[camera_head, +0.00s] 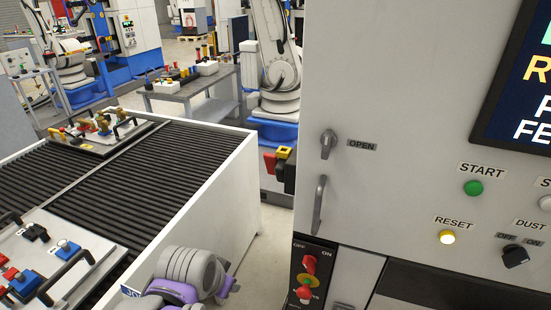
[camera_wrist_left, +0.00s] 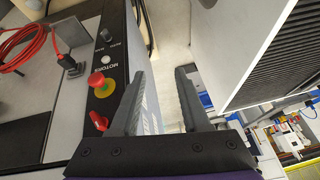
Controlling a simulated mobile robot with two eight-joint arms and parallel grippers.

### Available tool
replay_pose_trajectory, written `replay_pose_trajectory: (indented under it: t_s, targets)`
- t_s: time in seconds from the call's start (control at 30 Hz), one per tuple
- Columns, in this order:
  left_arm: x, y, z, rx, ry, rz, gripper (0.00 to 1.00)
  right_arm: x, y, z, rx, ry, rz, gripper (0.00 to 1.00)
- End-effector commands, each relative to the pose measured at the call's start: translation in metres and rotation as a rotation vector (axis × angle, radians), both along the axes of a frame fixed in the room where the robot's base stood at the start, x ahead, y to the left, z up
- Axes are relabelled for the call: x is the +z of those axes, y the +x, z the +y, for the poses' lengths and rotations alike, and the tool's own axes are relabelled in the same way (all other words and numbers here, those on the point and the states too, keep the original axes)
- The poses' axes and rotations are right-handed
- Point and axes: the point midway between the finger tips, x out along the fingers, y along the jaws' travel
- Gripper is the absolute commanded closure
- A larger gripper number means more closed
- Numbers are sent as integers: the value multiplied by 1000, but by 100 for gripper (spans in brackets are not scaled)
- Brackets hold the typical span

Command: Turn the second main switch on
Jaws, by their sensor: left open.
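A black control panel (camera_head: 297,284) on the machine cabinet's lower front carries a red rotary switch (camera_head: 309,264) between OFF and ON labels. A red stop button on yellow sits below the switch; its setting is too small to tell. In the left wrist view the red switch (camera_wrist_left: 98,121) and the stop button (camera_wrist_left: 101,84) lie just left of my left gripper (camera_wrist_left: 158,98). That gripper is open, with nothing between its fingers, and appears apart from the switch. In the head view only my left arm shows, at bottom centre; the fingers are not clear. My right gripper is out of view.
The cabinet front (camera_head: 385,100) fills the right side, with a handle (camera_head: 319,205) and other buttons. A ribbed conveyor (camera_head: 150,190) with fixture trays lies left. In the wrist view a red cable (camera_wrist_left: 30,45) is plugged in near the panel. A narrow floor gap separates conveyor and cabinet.

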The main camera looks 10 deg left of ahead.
Motion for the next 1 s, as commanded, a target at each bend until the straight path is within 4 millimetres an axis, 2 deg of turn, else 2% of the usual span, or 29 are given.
replay_pose_trajectory:
  t_s: [0.03,0.27,0.4,0.6,0.8,1.0]
  targets:
    - [16,12,-1,-36,18,0,54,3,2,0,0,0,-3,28]
    - [83,65,-8,-253,116,8,54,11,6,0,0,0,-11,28]
    - [134,109,-16,-461,205,20,54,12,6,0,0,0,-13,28]
    - [192,163,-28,-786,339,35,54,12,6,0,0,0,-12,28]
    - [226,199,-40,-1092,455,41,54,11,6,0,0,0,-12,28]
    - [239,213,-47,-1276,523,38,54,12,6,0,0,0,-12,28]
